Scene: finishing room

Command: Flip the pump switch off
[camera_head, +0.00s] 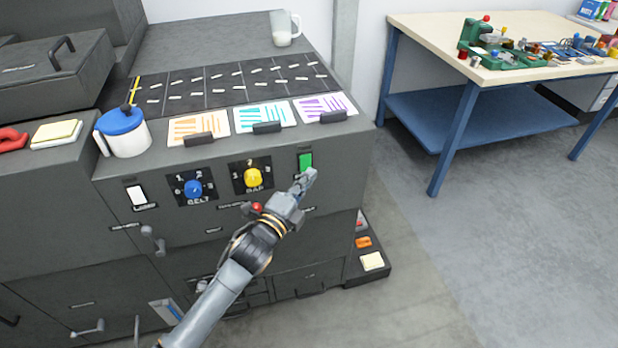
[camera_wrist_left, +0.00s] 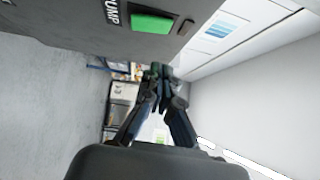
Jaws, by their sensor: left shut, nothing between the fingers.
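The pump switch (camera_head: 305,162) is a green rocker on the front panel of the dark grey machine, at its right end. In the left wrist view the green rocker (camera_wrist_left: 152,24) sits at the top, beside the word PUMP. My left gripper (camera_head: 310,176) is shut and empty, with its tips just below and in front of the switch in the head view. In the left wrist view its fingertips (camera_wrist_left: 160,72) are below the rocker and look apart from it; contact cannot be told for sure. The gripper hides the label under the switch in the head view. My right gripper is not in view.
On the same panel are a white rocker (camera_head: 137,196), a blue BELT knob (camera_head: 193,188), a yellow GAP knob (camera_head: 254,178) and a red button (camera_head: 257,208) close to my left arm. Open floor lies to the right.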

